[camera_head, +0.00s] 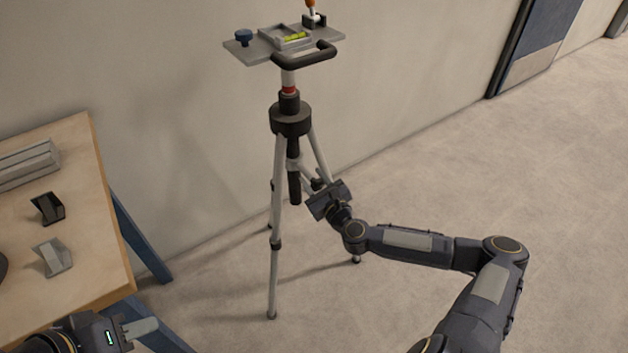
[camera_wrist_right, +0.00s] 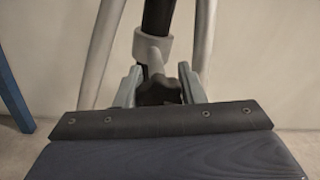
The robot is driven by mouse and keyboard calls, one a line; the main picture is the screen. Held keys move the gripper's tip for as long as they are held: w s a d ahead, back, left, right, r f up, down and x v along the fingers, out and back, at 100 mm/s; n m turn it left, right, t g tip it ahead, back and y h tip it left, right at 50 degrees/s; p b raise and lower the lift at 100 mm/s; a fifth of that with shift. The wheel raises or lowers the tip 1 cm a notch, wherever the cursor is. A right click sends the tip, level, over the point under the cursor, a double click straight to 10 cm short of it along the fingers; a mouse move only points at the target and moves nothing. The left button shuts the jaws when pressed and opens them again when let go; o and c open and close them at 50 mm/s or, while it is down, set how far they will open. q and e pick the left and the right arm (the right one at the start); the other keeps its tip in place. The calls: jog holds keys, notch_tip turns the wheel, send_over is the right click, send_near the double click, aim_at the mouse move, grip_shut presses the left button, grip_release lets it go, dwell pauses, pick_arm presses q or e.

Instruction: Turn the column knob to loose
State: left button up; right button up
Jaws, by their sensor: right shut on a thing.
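The tripod (camera_head: 276,185) stands on the floor in the middle of the head view, its legs spread. The column knob (camera_wrist_right: 158,93) is dark and lobed. It sticks out from a grey collar (camera_wrist_right: 153,47) on the dark centre column in the right wrist view. My right gripper (camera_wrist_right: 158,88) has one finger on each side of the knob and is shut on it. In the head view my right gripper (camera_head: 314,184) is beside the lower column, and the knob is mostly hidden. My left gripper (camera_head: 140,328) is at the lower left, away from the tripod; its jaw gap is unclear.
A tilting plate (camera_head: 250,52) with a green level, a blue knob and a black handle tops the tripod. A wooden table (camera_head: 85,160) with grey and black blocks stands at left. A wall is close behind the tripod. The floor to the right is clear.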

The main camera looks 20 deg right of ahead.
jog(key=n+b, duration=0.2)
jog(key=n, duration=0.1)
jog(key=shift+f+b, duration=0.15)
jog(key=shift+b, duration=0.25)
jog(key=n+b, duration=0.2)
jog(key=n, duration=0.1)
jog(key=n+b, duration=0.2)
jog(key=n, duration=0.2)
jog(key=shift+t+y, duration=0.4)
jog(key=n+b, duration=0.3)
jog(key=n, duration=0.3)
jog(key=shift+y+b, duration=0.35)
jog(key=shift+y, duration=0.05)
jog(key=n+b, duration=0.2)
jog(key=n, duration=0.3)
jog(key=shift+y+b, duration=0.35)
jog(key=shift+y, duration=0.05)
jog(key=shift+a+n, duration=0.1)
jog(key=shift+n, duration=0.2)
jog(key=o, duration=1)
jog(key=shift+r, duration=0.2)
